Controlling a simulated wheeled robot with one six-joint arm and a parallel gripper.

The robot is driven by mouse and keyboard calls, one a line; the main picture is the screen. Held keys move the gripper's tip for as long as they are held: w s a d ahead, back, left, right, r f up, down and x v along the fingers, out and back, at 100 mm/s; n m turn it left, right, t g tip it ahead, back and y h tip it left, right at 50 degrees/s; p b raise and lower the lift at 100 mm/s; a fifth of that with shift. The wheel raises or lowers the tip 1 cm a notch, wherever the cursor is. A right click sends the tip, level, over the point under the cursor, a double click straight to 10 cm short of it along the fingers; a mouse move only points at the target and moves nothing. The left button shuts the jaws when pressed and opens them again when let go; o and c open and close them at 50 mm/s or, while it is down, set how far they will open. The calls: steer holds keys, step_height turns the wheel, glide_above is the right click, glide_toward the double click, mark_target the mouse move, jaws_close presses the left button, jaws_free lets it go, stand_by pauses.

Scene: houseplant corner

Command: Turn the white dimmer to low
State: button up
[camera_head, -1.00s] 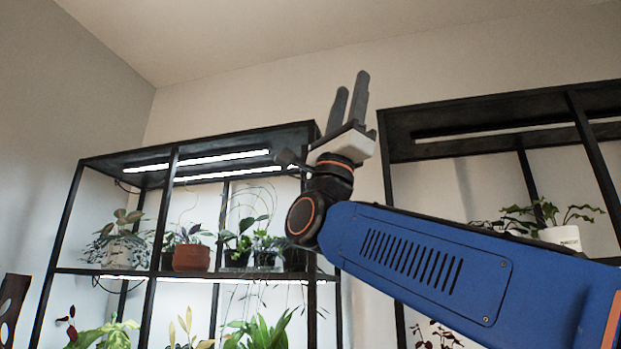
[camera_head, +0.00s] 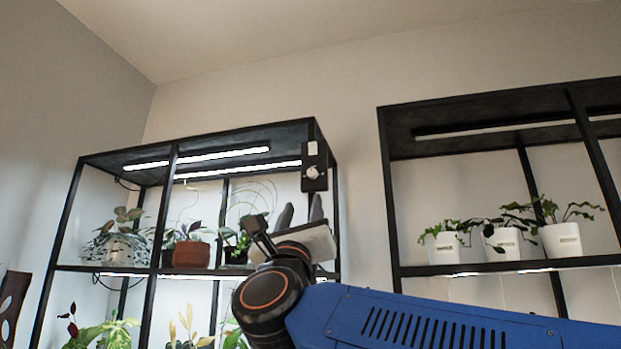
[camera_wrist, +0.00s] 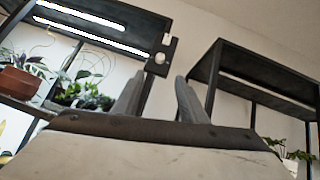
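The white dimmer (camera_head: 313,172) is a round white knob on a black plate on the upper right post of the left shelf. It shows in the wrist view (camera_wrist: 160,58) just above and between my fingertips. Its exact setting is too small to read. My gripper (camera_head: 300,212) points up below the dimmer, with its two grey fingers apart and nothing between them. The gripper also shows in the wrist view (camera_wrist: 160,88). In the head view, a gap separates the fingertips from the knob.
A small white switch (camera_head: 312,148) sits above the knob on the same plate. The left shelf holds potted plants, including a terracotta pot (camera_head: 191,255), under lit strips. The right shelf (camera_head: 392,200) holds white pots (camera_head: 561,240). Bare wall shows between the shelves.

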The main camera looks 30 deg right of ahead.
mark_target(312, 174)
steer(key=x, duration=1.6)
jaws_close()
